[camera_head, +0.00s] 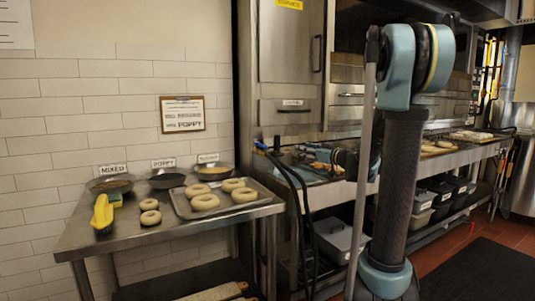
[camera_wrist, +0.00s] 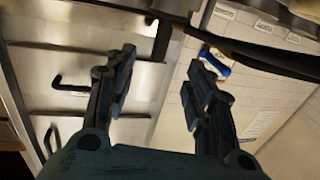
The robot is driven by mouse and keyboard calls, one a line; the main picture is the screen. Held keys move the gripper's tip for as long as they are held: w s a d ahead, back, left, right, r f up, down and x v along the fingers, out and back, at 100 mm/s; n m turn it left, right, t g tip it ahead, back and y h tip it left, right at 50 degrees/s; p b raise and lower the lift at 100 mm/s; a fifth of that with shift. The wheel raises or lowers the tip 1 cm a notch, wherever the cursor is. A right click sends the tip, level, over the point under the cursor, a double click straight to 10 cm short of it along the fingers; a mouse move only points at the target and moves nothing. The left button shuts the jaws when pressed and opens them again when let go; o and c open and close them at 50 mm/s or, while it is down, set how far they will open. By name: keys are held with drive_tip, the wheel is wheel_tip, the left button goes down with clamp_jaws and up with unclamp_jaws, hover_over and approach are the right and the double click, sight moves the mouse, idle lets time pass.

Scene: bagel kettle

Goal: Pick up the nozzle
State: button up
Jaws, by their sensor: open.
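A blue piece (camera_head: 260,144), which looks like the nozzle, is at the upper end of dark hoses, in front of the steel cabinet and to the right of the bagel table. A blue piece, apparently the same nozzle (camera_wrist: 214,63), shows in the wrist view just beyond the right fingertip, close to a thick black hose. My gripper (camera_wrist: 162,64) is open, its two dark fingers spread with nothing between them.
A steel table (camera_head: 150,240) at left holds a tray (camera_head: 187,211) of bagels, several bowls and a yellow object (camera_head: 103,213). A steel counter (camera_head: 410,166) runs right, with bins (camera_head: 440,195) below. Dark hoses (camera_head: 300,200) hang in front of the counter. Open floor (camera_head: 470,235) lies at right.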

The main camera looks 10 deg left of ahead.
sight(279, 144)
drive_tip(key=shift+r+x, duration=0.15)
drive_tip(key=shift+x, duration=4.2)
drive_tip(key=shift+r+x, duration=0.1)
drive_tip(key=shift+x, duration=4.3)
drive_tip(key=shift+s+a, duration=0.1)
drive_tip(key=shift+s, duration=0.1)
clamp_jaws()
